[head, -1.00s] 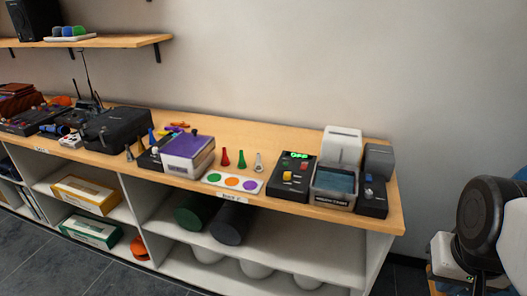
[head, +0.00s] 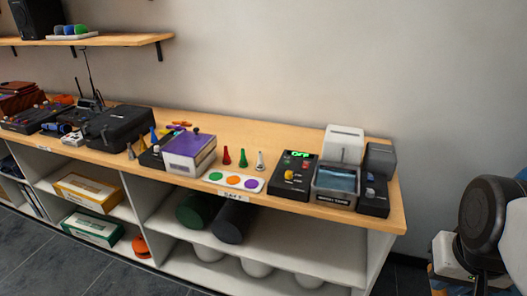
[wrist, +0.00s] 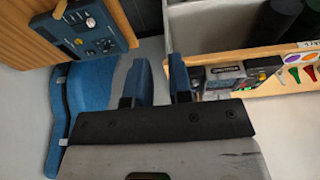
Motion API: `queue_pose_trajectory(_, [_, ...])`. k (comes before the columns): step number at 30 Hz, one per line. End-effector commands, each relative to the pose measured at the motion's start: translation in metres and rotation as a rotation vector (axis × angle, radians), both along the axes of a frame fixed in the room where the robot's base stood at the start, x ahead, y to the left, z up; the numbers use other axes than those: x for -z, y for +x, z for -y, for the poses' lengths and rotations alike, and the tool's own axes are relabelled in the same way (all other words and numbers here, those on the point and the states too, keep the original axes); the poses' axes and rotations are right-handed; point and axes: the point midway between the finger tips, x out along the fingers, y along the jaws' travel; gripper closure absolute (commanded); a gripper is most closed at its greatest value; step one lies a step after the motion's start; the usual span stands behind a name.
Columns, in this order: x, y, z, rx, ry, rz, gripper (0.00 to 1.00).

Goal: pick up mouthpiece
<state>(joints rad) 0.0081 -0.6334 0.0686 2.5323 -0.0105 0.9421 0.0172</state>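Small cone-shaped pieces that look like mouthpieces stand on the wooden counter in the head view: a red one (head: 227,156), a green one (head: 243,158) and a pale silver one (head: 260,160). They stand behind a white card with coloured dots (head: 235,181). The wrist view shows the red cone (wrist: 294,75) and green cone (wrist: 310,72) at the right edge. My gripper (wrist: 160,80) is open, with nothing between its blue-tipped fingers, apart from the cones. The head view does not show its fingers.
A purple-topped box (head: 188,154) stands left of the cones. A black control box (head: 294,176) and a clear-walled water tank (head: 336,186) stand to their right. The counter behind the cones is mostly clear. In the wrist view, a blue panel device (wrist: 84,30) lies at upper left.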

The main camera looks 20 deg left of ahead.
Motion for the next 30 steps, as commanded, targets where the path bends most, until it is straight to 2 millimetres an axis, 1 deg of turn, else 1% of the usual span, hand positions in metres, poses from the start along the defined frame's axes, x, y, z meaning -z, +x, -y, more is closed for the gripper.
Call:
queue_pose_trajectory(1, [0.000,0.000,0.000,0.000,0.000,0.000,0.72])
queue_pose_trajectory(3, [0.000,0.000,0.000,0.000,0.000,0.000,0.62])
queue_pose_trajectory(5, [0.000,0.000,0.000,0.000,0.000,0.000,0.53])
queue_pose_trajectory(13, [0.000,0.000,0.000,-0.001,0.000,0.000,0.53])
queue_pose_trajectory(17, [-0.002,0.004,-0.001,-0.008,-0.001,-0.002,0.53])
queue_pose_trajectory(20, [-0.006,0.012,-0.004,-0.024,-0.003,-0.004,0.53])
queue_pose_trajectory(23, [-0.012,0.025,-0.008,-0.052,-0.006,-0.010,0.53])
queue_pose_trajectory(26, [-0.020,0.043,-0.014,-0.087,-0.011,-0.017,0.53])
queue_pose_trajectory(30, [-0.032,0.074,-0.026,-0.150,-0.018,-0.027,0.53])
